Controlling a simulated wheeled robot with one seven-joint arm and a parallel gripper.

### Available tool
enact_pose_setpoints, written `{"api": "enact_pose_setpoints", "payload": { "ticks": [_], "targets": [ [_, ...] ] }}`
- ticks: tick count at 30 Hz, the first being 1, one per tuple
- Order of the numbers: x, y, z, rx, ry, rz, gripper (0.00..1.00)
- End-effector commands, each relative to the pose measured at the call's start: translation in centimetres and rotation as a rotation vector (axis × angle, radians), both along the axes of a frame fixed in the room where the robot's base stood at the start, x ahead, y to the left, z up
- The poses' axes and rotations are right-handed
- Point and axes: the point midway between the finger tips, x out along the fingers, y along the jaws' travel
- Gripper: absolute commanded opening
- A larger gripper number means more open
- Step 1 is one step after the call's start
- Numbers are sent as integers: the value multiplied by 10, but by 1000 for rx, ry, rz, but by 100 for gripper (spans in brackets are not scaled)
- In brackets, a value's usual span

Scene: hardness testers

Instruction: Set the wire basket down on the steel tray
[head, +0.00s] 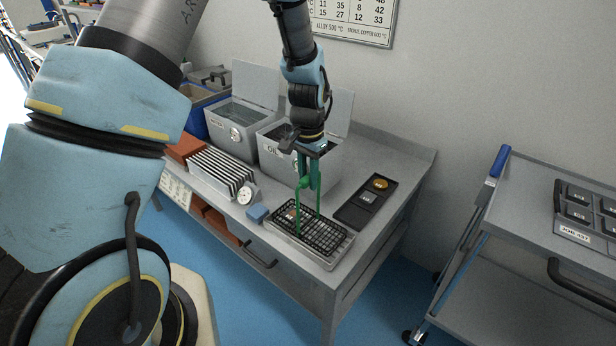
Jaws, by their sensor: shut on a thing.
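The wire basket (324,236) is a shallow black mesh with an upright thin green handle. It is level, over the steel tray (338,259), a shallow light-grey tray near the table's front right corner. The tray's rim shows around the basket's near side. I cannot tell whether the basket touches the tray or hangs slightly above it. My gripper (309,183) points down above the basket and is shut on its green handle. A small dark piece with a white label (290,215) shows at the basket's left end.
A black tray (349,216) with a labelled block and a brass disc lies to the right. Grey tanks (279,157) stand behind. A trolley (530,222) is at far right.

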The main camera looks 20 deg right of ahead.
Motion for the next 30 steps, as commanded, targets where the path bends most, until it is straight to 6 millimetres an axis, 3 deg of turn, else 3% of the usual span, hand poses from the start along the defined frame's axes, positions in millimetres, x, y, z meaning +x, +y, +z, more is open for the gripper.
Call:
{"api": "enact_pose_setpoints", "payload": {
  "ticks": [1, 10, 20, 23, 30],
  "targets": [
    [1, 0, 0, -1, -2, 0, 30],
    [0, 0, 0, 0, 0, 0, 62],
    [0, 0, 4, 0, 0, 0, 62],
    [1, -1, 15, -2, -2, 0, 62],
    [1, -1, 62, -4, -5, 0, 62]
  ]
}}
